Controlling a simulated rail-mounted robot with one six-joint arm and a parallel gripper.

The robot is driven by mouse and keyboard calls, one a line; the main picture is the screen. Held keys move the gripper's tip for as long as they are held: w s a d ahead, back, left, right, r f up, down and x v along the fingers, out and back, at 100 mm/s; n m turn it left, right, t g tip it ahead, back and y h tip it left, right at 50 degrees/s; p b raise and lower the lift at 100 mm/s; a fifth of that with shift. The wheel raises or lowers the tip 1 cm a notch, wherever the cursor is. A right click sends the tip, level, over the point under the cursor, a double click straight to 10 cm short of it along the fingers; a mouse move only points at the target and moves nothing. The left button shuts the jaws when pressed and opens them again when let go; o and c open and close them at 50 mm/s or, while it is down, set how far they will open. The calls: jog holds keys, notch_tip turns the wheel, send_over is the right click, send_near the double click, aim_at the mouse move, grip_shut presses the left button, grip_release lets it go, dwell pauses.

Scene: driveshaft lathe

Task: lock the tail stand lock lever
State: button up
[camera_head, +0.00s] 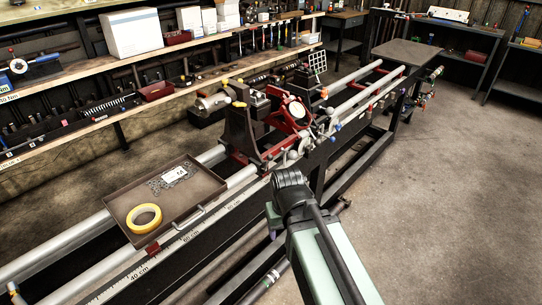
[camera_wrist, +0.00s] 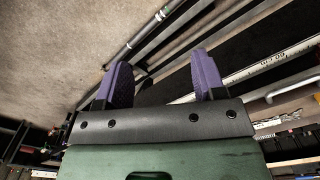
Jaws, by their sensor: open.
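The lathe stand (camera_head: 240,132) is a dark block with red parts on the two long rails. Several small levers and knobs with yellow, red and blue ends sit on and around it. I cannot tell which of them is the tail stand lock lever, or how it is turned. My gripper (camera_wrist: 160,62) is open and empty in the wrist view, with two purple fingers spread apart. It points past the rails and frame bars toward the floor, and no lever lies between the fingers.
A tray (camera_head: 178,221) with yellow tape (camera_head: 144,217) and small metal parts lies across the rails at left. A red-framed dial unit (camera_head: 293,113) stands right of the dark block. A tool-laden workbench (camera_head: 70,139) runs behind. The floor (camera_head: 440,190) at right is clear.

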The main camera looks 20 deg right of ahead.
jog(key=w+r+p, duration=0.3)
jog(key=shift+d, duration=0.25)
jog(key=c, duration=0.4)
jog(key=w+r+p, duration=0.1)
jog(key=w, duration=0.3)
jog(key=w+r+p, duration=0.1)
jog(key=w, duration=0.4)
jog(key=w+d+r+p, duration=0.1)
jog(key=w, duration=0.3)
jog(key=shift+w+d+r+p, duration=0.1)
jog(key=shift+w+r+p, duration=0.1)
jog(key=shift+r+p, duration=0.2)
jog(key=c, duration=0.5)
jog(key=w+r+p, duration=0.1)
jog(key=w, duration=0.3)
jog(key=w+d+r+n, duration=0.1)
jog(key=w, duration=0.4)
jog(key=w+n+g+p, duration=0.1)
jog(key=w, duration=0.4)
jog(key=shift+w+d+r+p, duration=0.25)
jog(key=shift+d+r+p, duration=0.1)
jog(key=shift+r, duration=0.05)
grip_shut()
jog(key=w+n, duration=0.4)
jog(key=w, duration=0.4)
jog(key=shift+w+d+g, duration=0.4)
jog(key=shift+d, duration=0.05)
